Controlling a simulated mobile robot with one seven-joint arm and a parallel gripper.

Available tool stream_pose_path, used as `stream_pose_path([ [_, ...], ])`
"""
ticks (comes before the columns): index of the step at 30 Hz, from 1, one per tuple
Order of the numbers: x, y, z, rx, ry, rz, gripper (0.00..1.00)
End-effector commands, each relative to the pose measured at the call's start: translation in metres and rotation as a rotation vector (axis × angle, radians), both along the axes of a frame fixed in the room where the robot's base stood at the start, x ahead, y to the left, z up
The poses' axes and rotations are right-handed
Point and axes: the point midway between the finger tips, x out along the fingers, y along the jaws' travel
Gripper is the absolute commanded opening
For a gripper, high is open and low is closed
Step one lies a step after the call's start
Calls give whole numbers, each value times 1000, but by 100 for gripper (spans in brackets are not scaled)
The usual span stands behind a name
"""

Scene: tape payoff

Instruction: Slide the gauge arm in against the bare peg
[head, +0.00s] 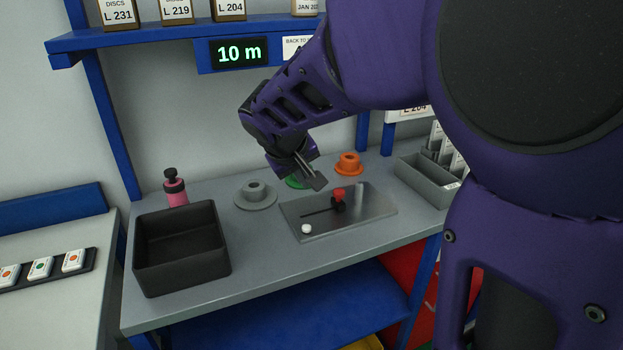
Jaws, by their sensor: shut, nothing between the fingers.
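A flat metal plate (366,213) lies on the bench with a dark slot running left to right. A red-topped black slider (339,195), which looks like the gauge arm, stands at the right end of the slot. A short white peg or button (306,229) stands bare at the plate's front left, apart from the slider. I cannot tell for sure that it is the bare peg. My gripper (319,183) is shut and empty, above the back of the plate, just left of the red knob. It partly hides a green spool behind it.
A grey spool (255,194), the green spool (295,182) and an orange spool (348,163) stand behind the plate. A black open bin (180,280) and a pink bottle (176,188) are at left. A grey tray (425,180) is at right. A display reads 10 m (239,52).

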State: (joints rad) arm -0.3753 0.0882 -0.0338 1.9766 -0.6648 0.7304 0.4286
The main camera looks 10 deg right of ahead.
Motion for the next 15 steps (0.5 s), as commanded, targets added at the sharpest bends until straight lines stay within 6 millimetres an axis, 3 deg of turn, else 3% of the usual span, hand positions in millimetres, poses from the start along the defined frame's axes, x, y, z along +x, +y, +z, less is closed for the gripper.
stream_pose_path([
  [15,51,-26,-83,0,5,-5,0],
])
